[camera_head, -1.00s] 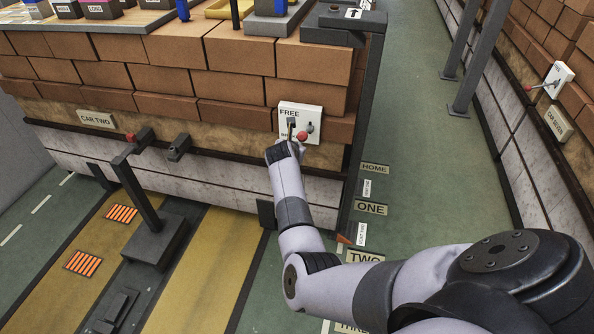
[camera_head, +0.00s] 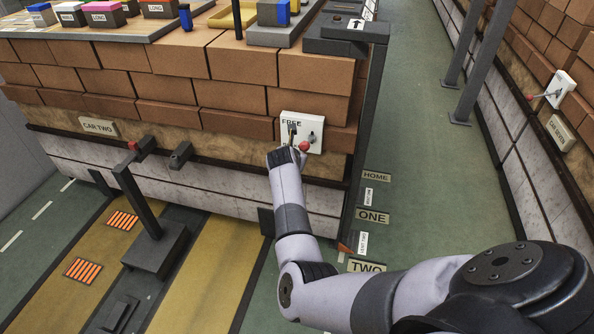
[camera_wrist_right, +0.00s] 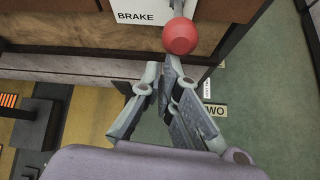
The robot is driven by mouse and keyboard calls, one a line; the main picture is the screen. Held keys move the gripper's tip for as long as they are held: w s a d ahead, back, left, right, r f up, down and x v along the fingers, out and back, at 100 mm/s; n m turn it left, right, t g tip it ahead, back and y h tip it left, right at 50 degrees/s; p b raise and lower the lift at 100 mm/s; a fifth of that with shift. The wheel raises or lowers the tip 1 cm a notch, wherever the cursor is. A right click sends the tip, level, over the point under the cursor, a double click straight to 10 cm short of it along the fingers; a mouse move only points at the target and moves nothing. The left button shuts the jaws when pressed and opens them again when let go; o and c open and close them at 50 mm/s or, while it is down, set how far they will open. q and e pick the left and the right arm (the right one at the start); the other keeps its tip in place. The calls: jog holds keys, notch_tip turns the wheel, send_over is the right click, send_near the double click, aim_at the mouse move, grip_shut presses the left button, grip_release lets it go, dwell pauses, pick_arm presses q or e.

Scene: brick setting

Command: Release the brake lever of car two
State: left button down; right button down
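The white brake panel (camera_head: 317,122) is on the front right of the car with the CAR TWO sign (camera_head: 98,126). FREE is printed at its top; BRAKE shows in the right wrist view. My right gripper (camera_head: 292,151) is just left of and below the knob. In the wrist view its fingers (camera_wrist_right: 161,68) have a narrow gap with nothing between them. The right finger overlaps or nearly touches the knob; contact cannot be told. My left gripper is out of view.
Brick layers and coloured boxes (camera_head: 103,15) are on top of the car. A dark post on a block (camera_head: 155,248) stands in front, left of my arm. Another car with a similar lever panel (camera_head: 560,88) is at right. Green floor (camera_head: 420,150) lies between.

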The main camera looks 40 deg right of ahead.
notch_tip(320, 180, up, 10)
dwell(0.5)
jog(key=shift+d+f, duration=0.1)
